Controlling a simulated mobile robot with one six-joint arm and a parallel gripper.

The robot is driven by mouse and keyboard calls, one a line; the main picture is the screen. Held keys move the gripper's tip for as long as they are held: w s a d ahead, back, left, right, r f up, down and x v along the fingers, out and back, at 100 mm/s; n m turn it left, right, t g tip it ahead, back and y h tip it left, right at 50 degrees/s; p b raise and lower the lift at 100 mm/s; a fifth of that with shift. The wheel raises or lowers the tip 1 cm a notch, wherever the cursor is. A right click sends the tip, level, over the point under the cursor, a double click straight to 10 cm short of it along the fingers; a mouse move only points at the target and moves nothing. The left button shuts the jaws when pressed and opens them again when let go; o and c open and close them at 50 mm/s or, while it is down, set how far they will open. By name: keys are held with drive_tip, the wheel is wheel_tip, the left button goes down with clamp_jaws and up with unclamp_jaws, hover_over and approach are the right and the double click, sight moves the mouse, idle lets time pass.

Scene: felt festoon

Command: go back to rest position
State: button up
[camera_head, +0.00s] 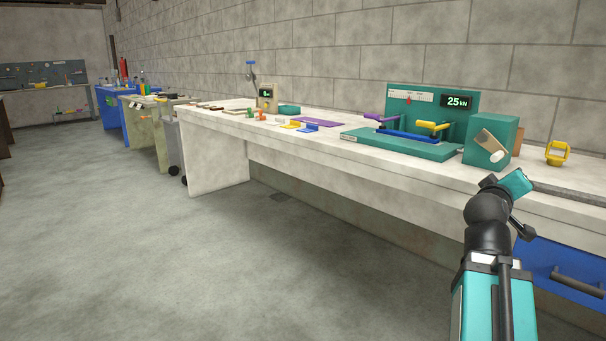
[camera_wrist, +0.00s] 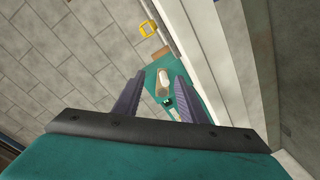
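My gripper (camera_wrist: 161,79) shows in the wrist view as two dark ribbed fingers standing apart, with nothing held between them. Beyond the gap lies the teal box (camera_wrist: 152,73) with a wooden piece and a white cylinder (camera_wrist: 163,84). In the head view my arm rises at the lower right, with its teal wrist (camera_head: 515,183) in front of the long pale workbench (camera_head: 400,165). The fingers cannot be made out there. The same teal box (camera_head: 489,142) stands on the bench just behind the wrist, apart from it in the picture.
A teal press-like fixture (camera_head: 405,146) with a "25 kN" display, a purple handle and a yellow handle stands left of the box. A yellow ring-shaped object (camera_head: 557,153) is at the right. A blue drawer (camera_head: 560,270) is below the bench. The floor (camera_head: 220,260) at left is clear.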

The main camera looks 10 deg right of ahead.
drive_tip(key=w+a+f+n+g+y+p, duration=0.1)
drive_tip(key=w+a+f+y+p, duration=0.1)
drive_tip(key=w+a+f+p, duration=0.45)
drive_tip(key=w+a+f+n+y+p, duration=0.2)
drive_tip(key=w+a+f+y+p, duration=0.15)
drive_tip(key=f, duration=0.65)
drive_tip(key=s+a+f+g+y+p, duration=0.1)
drive_tip(key=s+a+f+g+p, duration=0.1)
drive_tip(key=a+f+p, duration=0.5)
drive_tip(key=s+a+f+g+y+p, duration=0.25)
drive_tip(key=a+f, duration=0.25)
drive_tip(key=f, duration=0.7)
drive_tip(key=s+a+f+g+y+p, duration=0.1)
drive_tip(key=s+a+f+g+p, duration=0.15)
drive_tip(key=s+a+f, duration=0.45)
drive_tip(key=s+a+f+g+y+p, duration=0.1)
drive_tip(key=s+a+f+g+p, duration=0.2)
drive_tip(key=s+f, duration=0.45)
drive_tip(key=s+a+f+m+g+y+p, duration=0.1)
drive_tip(key=s+a, duration=0.3)
drive_tip(key=s, duration=0.7)
drive_tip(key=s+a+f+m+g+y+p, duration=0.1)
drive_tip(key=s+a+f+m+g+p, duration=0.1)
drive_tip(key=s, duration=0.9)
drive_tip(key=shift+s+a+g+p, duration=0.2)
drive_tip(key=shift+a+g+p, duration=0.3)
drive_tip(key=shift+a+g, duration=0.65)
